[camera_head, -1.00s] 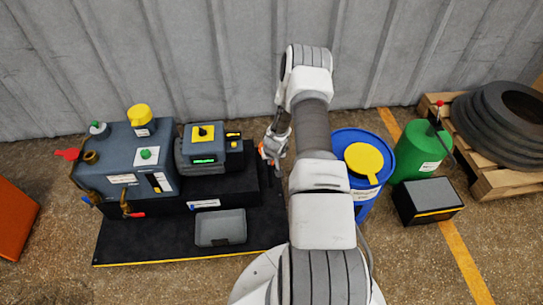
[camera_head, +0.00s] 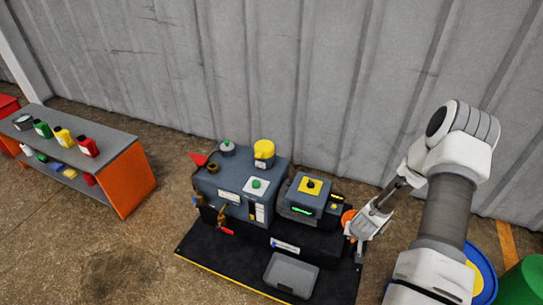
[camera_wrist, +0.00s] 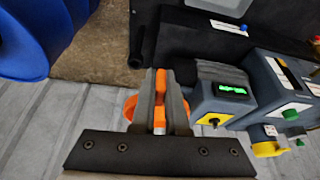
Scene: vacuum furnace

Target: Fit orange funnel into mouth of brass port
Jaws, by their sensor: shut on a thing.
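The orange funnel (camera_head: 348,217) is in my gripper (camera_head: 355,228), just right of the machine in the head view. In the wrist view the funnel (camera_wrist: 130,106) shows orange between and beside the fingers of my gripper (camera_wrist: 160,76), which are shut on it. The fingers hide much of it. The brass port (camera_head: 212,169) stands on the left part of the blue-grey tank's top, its mouth facing up, beside a red part. My gripper is well to the right of the port. I cannot make out the port in the wrist view.
The pump unit with a green display (camera_head: 305,195) and the yellow cap (camera_head: 264,150) stand between my gripper and the port. A grey tray (camera_head: 292,275) lies in front. An orange-ended shelf (camera_head: 130,185) with bottles is at left. A blue drum (camera_head: 485,275) is at right.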

